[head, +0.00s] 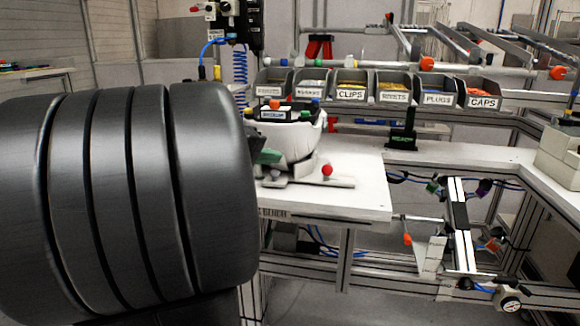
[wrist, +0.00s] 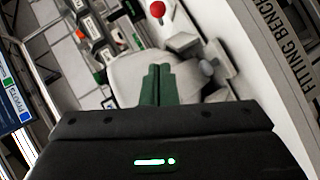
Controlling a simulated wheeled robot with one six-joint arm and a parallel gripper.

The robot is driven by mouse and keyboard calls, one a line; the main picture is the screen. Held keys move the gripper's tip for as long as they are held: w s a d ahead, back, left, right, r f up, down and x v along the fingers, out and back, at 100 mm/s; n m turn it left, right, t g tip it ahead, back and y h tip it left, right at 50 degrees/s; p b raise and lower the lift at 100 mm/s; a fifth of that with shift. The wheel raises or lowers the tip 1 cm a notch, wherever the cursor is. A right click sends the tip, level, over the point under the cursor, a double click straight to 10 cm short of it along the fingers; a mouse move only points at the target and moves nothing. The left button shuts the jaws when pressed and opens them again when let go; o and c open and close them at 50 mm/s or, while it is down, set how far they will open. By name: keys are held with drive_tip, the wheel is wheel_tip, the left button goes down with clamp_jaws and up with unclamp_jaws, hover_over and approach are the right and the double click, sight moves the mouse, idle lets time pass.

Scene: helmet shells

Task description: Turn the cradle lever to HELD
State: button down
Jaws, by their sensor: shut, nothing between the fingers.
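The cradle (head: 340,182) stands on the white bench and carries a pale helmet shell (head: 290,142). The lever's red ball knob (head: 327,170) is at the cradle's front right; it also shows at the top of the wrist view (wrist: 157,9). No HELD mark can be read. My gripper's green fingers (wrist: 157,84) are shut and empty, over the pale shell in the wrist view, with the knob beyond their tips. In the head view, my gripper (head: 268,157) is partly hidden behind my arm, at the left of the shell. I cannot tell whether it touches the shell.
A tray with coloured caps (head: 285,112) shows above the shell. Labelled bins (head: 352,88) line the back. A dark green-black stand (head: 403,135) is on the bench at right. The bench (head: 360,200) is clear right of the cradle. My dark arm blocks the left.

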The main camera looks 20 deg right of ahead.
sight(328, 166)
drive_tip(key=x, duration=0.9)
drive_tip(key=shift+s+d+f+b, duration=0.1)
drive_tip(key=shift+f+b, duration=0.05)
drive_tip(key=shift+b, duration=0.2)
drive_tip(key=shift+s+d+f, duration=0.2)
drive_tip(key=shift+d, duration=0.25)
drive_tip(key=shift+s+d+f, duration=0.25)
drive_tip(key=shift+d, duration=0.2)
drive_tip(key=shift+s+d+f, duration=0.2)
drive_tip(key=shift+d+f, duration=0.1)
drive_tip(key=shift+d, duration=0.35)
drive_tip(key=shift+f+b, duration=0.1)
drive_tip(key=shift+b, duration=0.3)
